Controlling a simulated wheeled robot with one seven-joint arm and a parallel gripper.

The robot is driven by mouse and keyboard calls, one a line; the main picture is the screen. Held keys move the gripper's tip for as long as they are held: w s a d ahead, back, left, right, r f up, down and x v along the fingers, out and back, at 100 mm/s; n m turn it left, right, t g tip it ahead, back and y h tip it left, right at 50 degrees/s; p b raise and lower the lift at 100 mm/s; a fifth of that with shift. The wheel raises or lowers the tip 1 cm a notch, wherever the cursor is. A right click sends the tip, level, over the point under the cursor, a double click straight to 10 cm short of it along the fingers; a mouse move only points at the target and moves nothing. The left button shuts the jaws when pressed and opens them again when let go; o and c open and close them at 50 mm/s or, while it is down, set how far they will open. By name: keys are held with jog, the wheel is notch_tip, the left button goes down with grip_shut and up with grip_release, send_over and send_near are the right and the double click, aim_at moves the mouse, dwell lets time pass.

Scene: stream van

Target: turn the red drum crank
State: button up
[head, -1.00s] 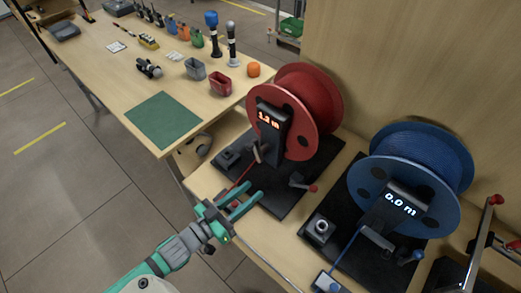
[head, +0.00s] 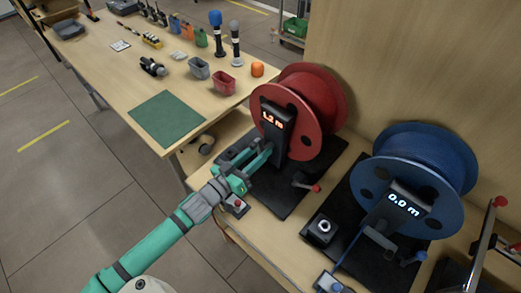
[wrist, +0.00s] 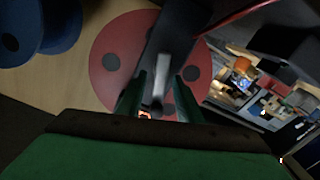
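The red drum (head: 325,98) stands on a black base (head: 282,203), with a dark display post (head: 277,128) reading 1.2 m. A short lever with a red knob (head: 315,188) sticks out low on its right. My gripper (head: 268,152) is at the left front of the post. In the wrist view my gripper (wrist: 158,92) has its fingers apart, with a light grey upright piece (wrist: 160,78) between them. I cannot tell whether they touch it. The drum's red face (wrist: 110,50) with dark holes is behind. The fingers hide the grey piece in the head view.
A blue drum (head: 425,165) reading 0.0 m stands to the right on its own black base. A small box with a red button (head: 238,204) is just below my gripper. A table with a green mat (head: 167,118), bins and tools is at the left.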

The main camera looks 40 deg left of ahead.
jog(key=shift+w+d, duration=0.1)
jog(key=shift+w, duration=0.55)
grip_shut()
